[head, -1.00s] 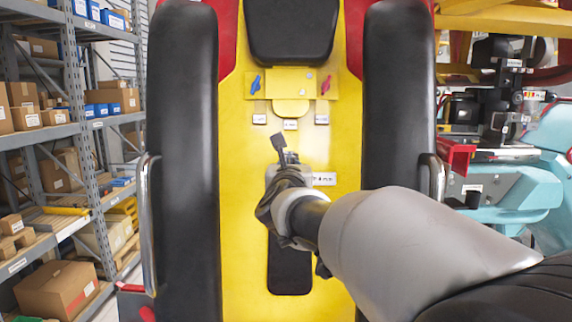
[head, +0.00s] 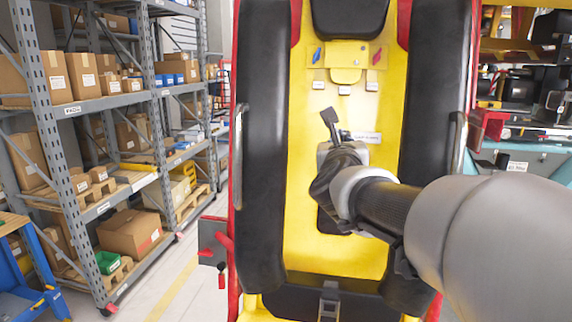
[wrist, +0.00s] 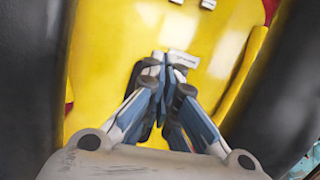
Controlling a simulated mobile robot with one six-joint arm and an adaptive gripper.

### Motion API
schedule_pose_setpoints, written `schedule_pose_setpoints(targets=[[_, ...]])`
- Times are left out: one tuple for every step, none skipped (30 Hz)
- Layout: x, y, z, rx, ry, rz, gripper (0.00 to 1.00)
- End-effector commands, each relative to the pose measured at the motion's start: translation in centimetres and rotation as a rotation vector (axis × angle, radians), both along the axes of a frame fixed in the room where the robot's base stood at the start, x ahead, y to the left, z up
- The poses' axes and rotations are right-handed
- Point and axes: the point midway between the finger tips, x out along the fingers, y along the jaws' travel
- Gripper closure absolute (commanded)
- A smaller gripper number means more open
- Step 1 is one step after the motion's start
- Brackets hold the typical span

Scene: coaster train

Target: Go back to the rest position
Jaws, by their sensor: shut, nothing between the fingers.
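My gripper (head: 331,126) is in front of the yellow back panel of the coaster seat (head: 309,240) in the head view. In the wrist view my gripper (wrist: 163,62) has its fingers together with nothing between them. The yellow panel (wrist: 110,50) lies beyond the fingertips, with a small white label (wrist: 183,58) just past them. The gripper and arm hide part of a dark pad low on the panel. I cannot tell how far the fingertips are from the panel.
Black padded restraints (head: 262,150) flank the panel, with another at right (head: 436,100). A blue marker (head: 317,55) and a red marker (head: 377,56) sit near the top. Shelves with boxes (head: 132,232) stand left; floor (head: 185,285) shows between. Teal machinery (head: 510,157) is at right.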

Motion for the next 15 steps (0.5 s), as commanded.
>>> schedule_pose_setpoints(targets=[[-0.7, 0.3, -0.4, -0.067, 0.020, 0.024, 1.00], [-1.1, 0.5, -0.7, -0.112, 0.036, 0.042, 1.00], [-1.5, 0.8, -1.2, -0.171, 0.059, 0.065, 1.00], [-1.9, 1.0, -1.5, -0.219, 0.076, 0.084, 1.00], [-2.3, 1.2, -2.0, -0.267, 0.093, 0.103, 1.00], [-2.9, 1.5, -2.5, -0.335, 0.114, 0.129, 1.00], [-3.4, 1.7, -2.9, -0.386, 0.130, 0.149, 1.00], [-3.9, 2.0, -3.4, -0.442, 0.147, 0.171, 1.00], [-4.7, 2.3, -4.1, -0.516, 0.169, 0.202, 1.00], [-5.3, 2.5, -4.7, -0.579, 0.187, 0.228, 1.00], [-6.0, 2.7, -5.3, -0.642, 0.203, 0.255, 1.00], [-7.0, 3.0, -6.3, -0.738, 0.229, 0.296, 1.00], [-7.9, 3.2, -7.2, -0.814, 0.250, 0.329, 1.00], [-8.9, 3.4, -8.1, -0.897, 0.269, 0.366, 1.00], [-10.4, 3.6, -9.7, -1.020, 0.297, 0.422, 1.00]])
